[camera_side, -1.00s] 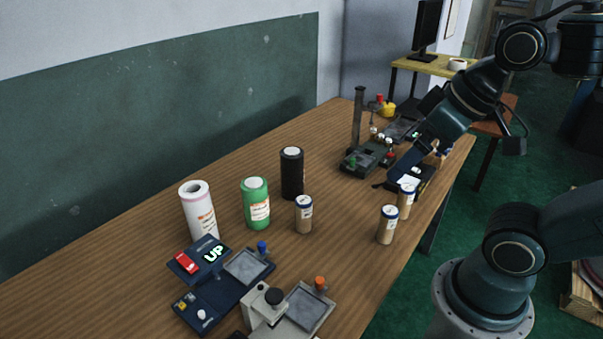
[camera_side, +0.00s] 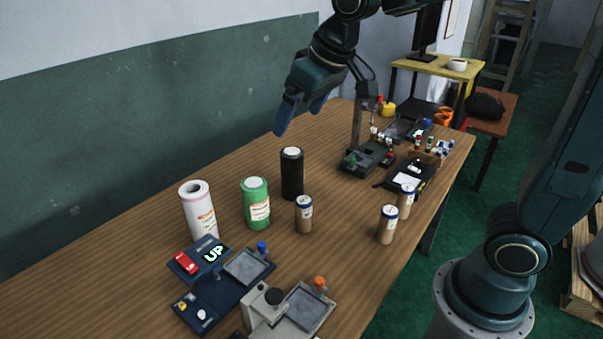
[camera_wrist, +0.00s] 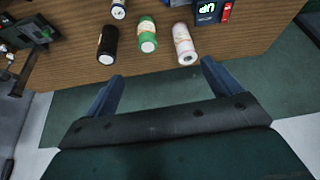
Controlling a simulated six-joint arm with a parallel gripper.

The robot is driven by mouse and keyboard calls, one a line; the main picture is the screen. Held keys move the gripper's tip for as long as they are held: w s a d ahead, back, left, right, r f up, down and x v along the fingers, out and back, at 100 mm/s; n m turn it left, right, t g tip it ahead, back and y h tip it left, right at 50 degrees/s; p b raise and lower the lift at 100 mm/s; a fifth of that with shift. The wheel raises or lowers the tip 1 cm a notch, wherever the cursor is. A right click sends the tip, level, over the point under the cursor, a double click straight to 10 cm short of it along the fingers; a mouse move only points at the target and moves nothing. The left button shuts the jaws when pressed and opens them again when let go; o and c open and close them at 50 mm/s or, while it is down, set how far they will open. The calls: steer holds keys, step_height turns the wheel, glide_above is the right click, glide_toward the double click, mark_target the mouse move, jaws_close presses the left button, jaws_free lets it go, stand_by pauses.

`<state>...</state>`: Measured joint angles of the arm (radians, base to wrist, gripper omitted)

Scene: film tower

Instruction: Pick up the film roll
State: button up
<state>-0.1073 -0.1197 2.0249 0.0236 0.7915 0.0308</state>
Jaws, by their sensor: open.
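Three upright rolls stand in a row on the wooden table, and I cannot tell which one the task calls the film roll. They are a white roll (camera_side: 199,212) with an open core, a green roll (camera_side: 256,205) with a white label, and a black roll (camera_side: 292,175). The wrist view also shows the black roll (camera_wrist: 107,45), green roll (camera_wrist: 147,36) and white roll (camera_wrist: 183,45), all beyond my fingertips. My gripper (camera_side: 299,114) is open and empty, in the air above and behind the black roll. Its spread fingers (camera_wrist: 160,82) show in the wrist view.
Small tan canisters with blue lids (camera_side: 303,214) (camera_side: 387,224) stand right of the rolls. A dark device with an "UP" display (camera_side: 208,256) and a grey device (camera_side: 290,310) sit in front. A stand with a post (camera_side: 357,125) is behind. The green wall borders the table.

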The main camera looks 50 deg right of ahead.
steer(key=w+a+f, duration=0.2)
steer(key=w+f, duration=0.1)
steer(key=w, duration=0.3)
steer(key=w+a+f, duration=0.3)
steer(key=w, duration=0.4)
glide_toward(195, 187)
steer(key=s+a, duration=0.1)
steer(key=s, duration=0.1)
steer(key=shift+w+a+r+n, duration=0.1)
steer(key=shift+w+r+n, duration=0.1)
steer(key=shift+r+n, duration=0.2)
steer(key=shift+f, duration=0.1)
steer(key=shift+x, duration=4.2)
steer(key=shift+s+f, duration=0.1)
steer(key=shift+x, duration=2.55)
steer(key=shift+s+g, duration=0.15)
steer(key=shift+g, duration=0.15)
steer(key=shift+c, duration=0.4)
